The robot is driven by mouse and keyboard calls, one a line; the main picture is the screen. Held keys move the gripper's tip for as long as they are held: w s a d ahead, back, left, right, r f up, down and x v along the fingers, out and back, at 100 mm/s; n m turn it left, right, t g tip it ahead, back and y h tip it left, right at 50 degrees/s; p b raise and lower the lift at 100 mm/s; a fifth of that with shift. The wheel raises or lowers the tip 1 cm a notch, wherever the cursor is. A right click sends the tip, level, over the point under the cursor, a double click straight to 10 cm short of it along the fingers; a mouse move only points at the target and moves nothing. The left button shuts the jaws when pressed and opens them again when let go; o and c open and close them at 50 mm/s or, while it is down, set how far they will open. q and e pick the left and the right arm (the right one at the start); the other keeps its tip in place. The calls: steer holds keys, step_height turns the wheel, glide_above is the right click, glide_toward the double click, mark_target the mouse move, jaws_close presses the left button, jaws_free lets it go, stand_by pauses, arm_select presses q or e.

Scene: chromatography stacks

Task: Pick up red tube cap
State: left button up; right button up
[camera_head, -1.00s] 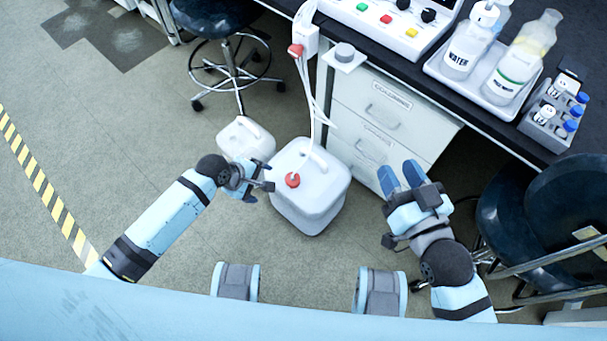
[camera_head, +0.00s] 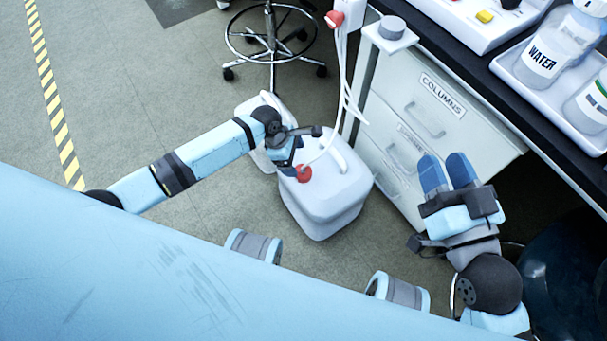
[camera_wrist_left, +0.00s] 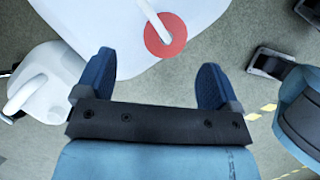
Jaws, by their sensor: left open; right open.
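The red tube cap (camera_head: 303,174) sits on the top of a white jug (camera_head: 333,197), with a clear tube running up from it. In the left wrist view the cap (camera_wrist_left: 165,36) lies ahead of my fingers, slightly right of centre, with nothing between them. My left gripper (camera_head: 289,168) is open and empty close to the cap on its left; whether it touches is hard to tell in the head view. My right gripper (camera_head: 447,172) is open and empty, in front of the drawers.
A smaller white jug (camera_wrist_left: 40,80) stands left of the large one. A white drawer cabinet (camera_head: 420,110) and a dark bench (camera_head: 500,85) stand to the right. Another red fitting (camera_head: 334,19) is at the tube's upper end. A wheeled stool (camera_head: 270,45) is behind.

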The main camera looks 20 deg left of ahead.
mark_target(301, 171)
arm_select(q)
steer(key=shift+x, duration=0.75)
steer(key=b+x, duration=0.2)
steer(key=x, duration=0.1)
steer(key=b+x, duration=0.1)
steer(key=shift+s+a+f+b, duration=0.1)
steer(key=shift+s+f+b, duration=0.15)
steer(key=shift+s+b, duration=0.15)
steer(key=shift+d+f, duration=0.25)
steer(key=shift+f, duration=0.15)
arm_select(e)
steer(key=shift+n+g, duration=0.5)
steer(key=shift+g, duration=0.4)
steer(key=f, duration=0.5)
steer(key=shift+w+f, duration=0.2)
steer(key=shift+f, duration=0.05)
arm_select(q)
steer(key=shift+r, duration=0.1)
steer(key=c, duration=1)
